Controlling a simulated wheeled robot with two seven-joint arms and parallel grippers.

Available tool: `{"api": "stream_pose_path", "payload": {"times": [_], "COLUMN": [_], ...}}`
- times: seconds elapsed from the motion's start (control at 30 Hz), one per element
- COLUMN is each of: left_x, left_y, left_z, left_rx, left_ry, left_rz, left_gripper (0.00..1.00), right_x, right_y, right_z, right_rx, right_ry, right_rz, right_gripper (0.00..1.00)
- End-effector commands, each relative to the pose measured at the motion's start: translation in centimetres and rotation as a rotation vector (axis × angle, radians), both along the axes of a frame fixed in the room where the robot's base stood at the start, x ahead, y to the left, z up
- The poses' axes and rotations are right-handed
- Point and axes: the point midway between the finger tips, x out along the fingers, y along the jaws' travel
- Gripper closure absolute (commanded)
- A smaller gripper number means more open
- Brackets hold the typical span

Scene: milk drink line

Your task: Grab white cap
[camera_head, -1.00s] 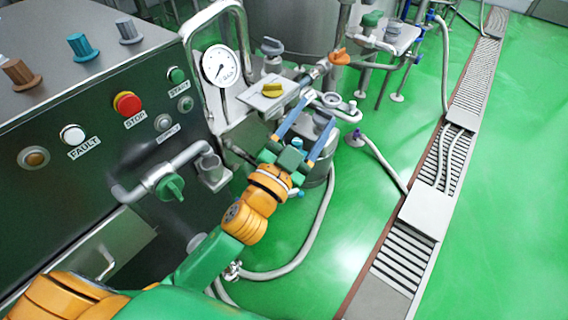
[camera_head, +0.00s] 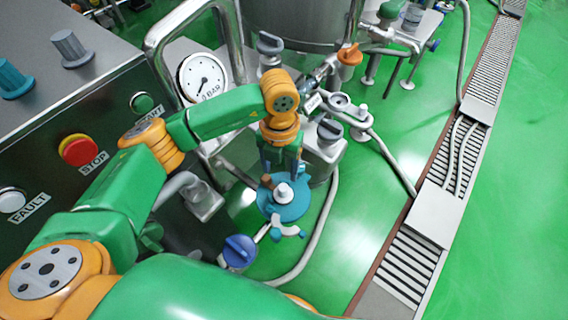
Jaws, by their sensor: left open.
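A small white cap (camera_head: 284,192) sits in the middle of a round teal lid (camera_head: 292,211). My left gripper (camera_head: 281,172) points down just above the white cap, with its two blue-grey fingers apart. I cannot tell from this view whether the fingers touch the cap. My right gripper is out of view.
A control panel with a red stop button (camera_head: 80,150) stands at the left. A pressure gauge (camera_head: 203,78) and bent steel pipes are close behind my left arm. A blue knob (camera_head: 239,251) is below left of the lid. Green floor (camera_head: 350,215) is clear to the right, beside a drain channel (camera_head: 411,267).

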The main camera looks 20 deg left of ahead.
Motion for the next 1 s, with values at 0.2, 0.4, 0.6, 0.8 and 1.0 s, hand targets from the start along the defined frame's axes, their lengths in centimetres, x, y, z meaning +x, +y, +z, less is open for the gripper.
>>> {"api": "stream_pose_path", "payload": {"times": [0.2,0.4,0.6,0.8,1.0], "left_x": [0.4,0.6,0.6,0.6,0.6], "left_y": [-0.4,-0.6,-0.6,-0.6,-0.6], "left_z": [-3.4,-6.5,-6.7,-6.6,-6.6], "left_rx": [-0.001,-0.003,-0.004,-0.005,-0.005], "left_ry": [0.007,0.003,0.001,0.001,0.001], "left_rz": [-0.002,-0.005,-0.006,-0.005,-0.005], "left_gripper": [0.34,0.34,0.34,0.88,1.0], "right_x": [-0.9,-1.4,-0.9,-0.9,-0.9], "right_y": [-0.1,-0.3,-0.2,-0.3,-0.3], "right_z": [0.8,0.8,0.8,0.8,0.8], "right_rx": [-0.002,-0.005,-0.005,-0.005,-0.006], "right_ry": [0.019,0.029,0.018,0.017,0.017], "right_rz": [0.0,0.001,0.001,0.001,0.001], "right_gripper": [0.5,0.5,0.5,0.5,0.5]}}
